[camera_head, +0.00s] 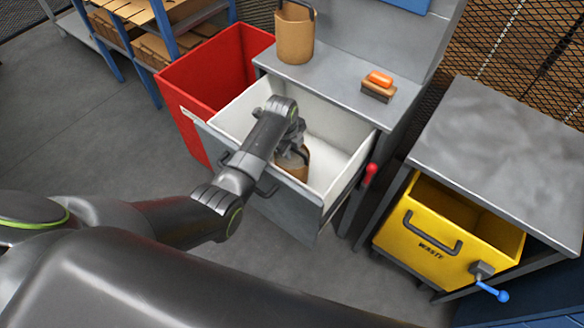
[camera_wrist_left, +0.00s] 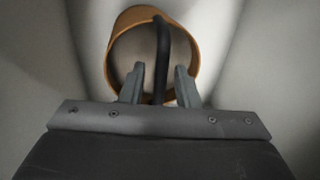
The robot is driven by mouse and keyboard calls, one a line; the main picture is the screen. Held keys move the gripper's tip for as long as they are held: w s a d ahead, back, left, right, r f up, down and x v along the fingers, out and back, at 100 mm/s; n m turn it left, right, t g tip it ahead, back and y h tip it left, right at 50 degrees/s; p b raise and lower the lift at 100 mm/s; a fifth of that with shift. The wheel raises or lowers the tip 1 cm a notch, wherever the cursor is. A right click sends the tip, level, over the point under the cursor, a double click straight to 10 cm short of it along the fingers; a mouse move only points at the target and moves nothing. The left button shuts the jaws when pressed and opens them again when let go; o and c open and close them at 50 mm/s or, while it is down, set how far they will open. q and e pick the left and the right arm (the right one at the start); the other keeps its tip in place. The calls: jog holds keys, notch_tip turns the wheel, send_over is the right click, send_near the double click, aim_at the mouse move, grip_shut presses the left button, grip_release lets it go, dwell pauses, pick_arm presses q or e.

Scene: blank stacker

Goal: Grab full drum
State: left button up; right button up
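A tan drum (camera_head: 296,160) with a black bail handle stands in the open white-lined drawer (camera_head: 335,158), partly hidden by my left arm. In the left wrist view the drum (camera_wrist_left: 119,40) shows as a tan ring with its black handle (camera_wrist_left: 162,48) across it. I cannot tell what is in it. My left gripper (camera_head: 297,142) is inside the drawer at the drum's top. In the wrist view its two fingers (camera_wrist_left: 160,82) are apart, one each side of the handle, with gaps. A second tan drum (camera_head: 294,36) with a dark handle stands on the grey bench top. My right gripper is not in view.
A red bin (camera_head: 215,70) stands left of the drawer. An orange-topped brush (camera_head: 379,85) lies on the bench (camera_head: 335,80). A yellow waste bin (camera_head: 420,235) sits under the right table (camera_head: 500,140). Shelves with cardboard boxes stand at the back left. The left floor is clear.

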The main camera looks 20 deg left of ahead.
pick_arm(q)
grip_shut()
dwell(1.2)
jog(key=shift+r, duration=0.1)
